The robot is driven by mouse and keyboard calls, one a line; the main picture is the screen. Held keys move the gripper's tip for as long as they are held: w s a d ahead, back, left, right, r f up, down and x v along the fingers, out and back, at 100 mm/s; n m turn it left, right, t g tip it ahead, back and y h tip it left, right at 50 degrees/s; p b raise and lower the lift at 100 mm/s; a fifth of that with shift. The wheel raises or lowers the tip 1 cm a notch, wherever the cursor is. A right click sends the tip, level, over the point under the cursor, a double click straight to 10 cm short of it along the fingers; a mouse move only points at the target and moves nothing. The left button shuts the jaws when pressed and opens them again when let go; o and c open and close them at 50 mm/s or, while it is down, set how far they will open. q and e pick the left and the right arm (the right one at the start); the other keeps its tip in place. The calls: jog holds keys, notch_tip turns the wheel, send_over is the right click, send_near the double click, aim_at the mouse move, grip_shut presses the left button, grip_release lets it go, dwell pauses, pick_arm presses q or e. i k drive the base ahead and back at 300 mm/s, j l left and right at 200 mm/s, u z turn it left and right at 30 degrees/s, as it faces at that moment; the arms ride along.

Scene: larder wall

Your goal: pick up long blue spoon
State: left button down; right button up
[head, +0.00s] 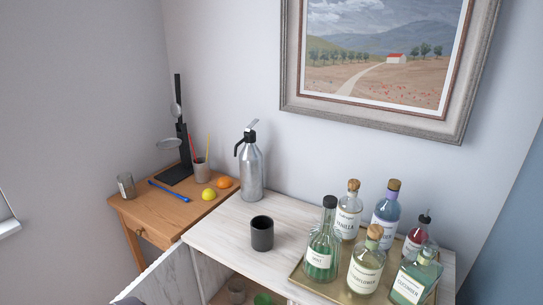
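A long, thin blue item that looks like the long blue spoon (169,191) lies flat on the small wooden table (150,205) at the left. It slants from upper left to lower right, and its bowl is too small to make out. It lies between a small glass jar (126,186) and a yellow lemon (208,194), apart from both. Neither of my grippers is clearly in view. A small dark grey shape at the bottom left edge is cut off, and I cannot tell what it is.
A black stand (181,150) and a cup of pencils (201,171) stand behind the blue item, with an orange (224,183) nearby. The white cabinet (225,235) holds a siphon (250,170), a black cup (262,234) and a bottle tray (310,286). Its door (160,278) stands open.

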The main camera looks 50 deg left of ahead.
aim_at(186, 199)
jog(key=u, duration=2.25)
